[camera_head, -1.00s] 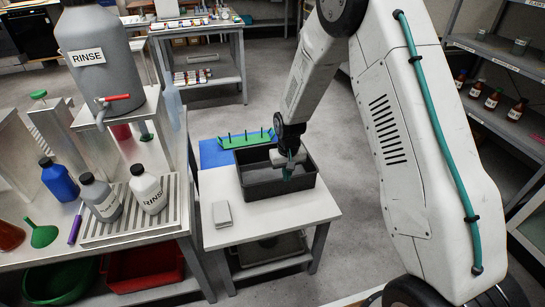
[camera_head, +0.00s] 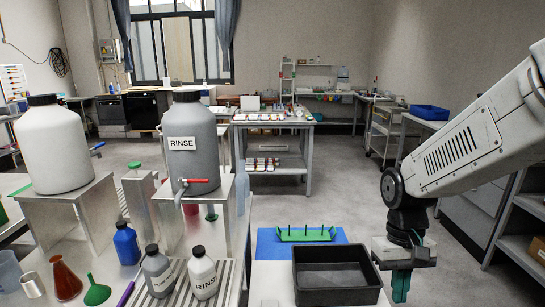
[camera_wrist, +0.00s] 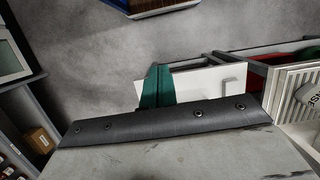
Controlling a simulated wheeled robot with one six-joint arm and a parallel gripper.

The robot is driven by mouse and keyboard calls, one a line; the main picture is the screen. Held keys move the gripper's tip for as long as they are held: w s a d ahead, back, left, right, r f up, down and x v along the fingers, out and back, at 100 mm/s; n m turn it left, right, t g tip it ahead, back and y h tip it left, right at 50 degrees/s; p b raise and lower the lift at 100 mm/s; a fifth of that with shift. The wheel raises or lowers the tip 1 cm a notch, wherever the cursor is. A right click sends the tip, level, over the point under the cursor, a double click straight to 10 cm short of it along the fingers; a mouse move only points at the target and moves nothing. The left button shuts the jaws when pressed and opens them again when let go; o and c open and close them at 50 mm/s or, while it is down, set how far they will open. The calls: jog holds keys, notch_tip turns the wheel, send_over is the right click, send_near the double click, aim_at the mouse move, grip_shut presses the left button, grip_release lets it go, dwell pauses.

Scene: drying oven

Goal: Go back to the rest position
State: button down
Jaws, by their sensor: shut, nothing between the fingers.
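My gripper (camera_head: 402,283) points down at the right of the head view, just right of the black tray (camera_head: 335,293) in the picture. Its teal fingers are together and hold nothing. In the wrist view my gripper (camera_wrist: 158,84) also shows, with the white tabletop (camera_wrist: 200,80) beyond the fingers. The arm reaches in from the right edge, bent down at the wrist. The black tray looks empty, and its near edge is cut off by the frame.
A green rack with pegs (camera_head: 305,234) sits on a blue mat (camera_head: 268,247) behind the tray. Rinse bottles (camera_head: 202,275) and a large grey rinse container (camera_head: 189,148) stand left. Shelving (camera_head: 524,207) stands right. The floor behind the tray is clear.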

jog(key=s+d+r+t, duration=0.1)
jog(key=s+r+t, duration=0.3)
jog(key=s+r, duration=0.7)
jog(key=shift+s+d+r, duration=0.15)
jog(key=shift+s+r, duration=0.25)
jog(key=shift+s, duration=1.5)
